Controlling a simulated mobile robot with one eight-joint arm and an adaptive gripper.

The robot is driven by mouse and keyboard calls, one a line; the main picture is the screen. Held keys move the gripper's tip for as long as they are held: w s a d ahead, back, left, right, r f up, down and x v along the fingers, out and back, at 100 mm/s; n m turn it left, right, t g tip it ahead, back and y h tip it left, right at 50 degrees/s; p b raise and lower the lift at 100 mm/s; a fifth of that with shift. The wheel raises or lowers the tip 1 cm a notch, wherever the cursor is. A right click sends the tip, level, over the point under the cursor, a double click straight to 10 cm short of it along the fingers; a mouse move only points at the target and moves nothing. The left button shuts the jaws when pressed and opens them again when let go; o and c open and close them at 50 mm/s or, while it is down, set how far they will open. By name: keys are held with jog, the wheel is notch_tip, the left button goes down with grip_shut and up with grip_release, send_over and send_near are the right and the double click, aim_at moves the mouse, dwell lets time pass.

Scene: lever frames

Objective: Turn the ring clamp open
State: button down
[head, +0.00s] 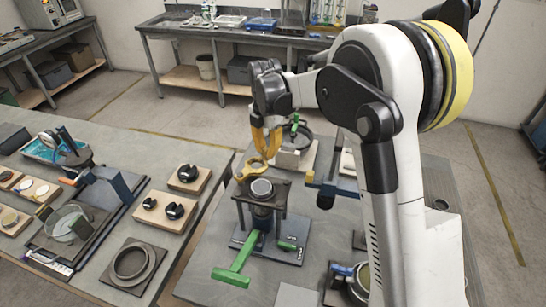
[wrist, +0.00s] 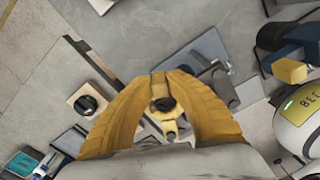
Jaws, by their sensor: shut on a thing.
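The yellow ring clamp (head: 247,173) sits at the top of a dark stand (head: 240,190), beside a round grey-topped piece (head: 262,188). My gripper (head: 265,154) points down at the clamp's far side, with its yellow fingers shut on it. In the wrist view my gripper (wrist: 160,82) has both fingers curving in to the clamp, and a yellow part of the clamp (wrist: 169,127) shows between them beside a dark round knob. The fingers hide the contact itself. How far the clamp is turned cannot be told.
A green handle (head: 235,270) sticks out low at the stand's front. Behind the stand is a block with a dark ring (head: 300,140). A left bench holds a round ring fixture (head: 133,263) and wooden blocks with black parts (head: 165,209). My arm covers the right side.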

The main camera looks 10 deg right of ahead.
jog(key=shift+w+a+n, duration=0.7)
jog(key=shift+a+n, duration=0.3)
jog(key=shift+n, duration=0.2)
jog(key=shift+w+a+n, duration=0.7)
jog(key=shift+a+n, duration=0.25)
jog(key=shift+n, duration=0.25)
jog(key=c, duration=1.3)
grip_release()
jog(key=shift+a, duration=0.1)
notch_tip(320, 180, up, 12)
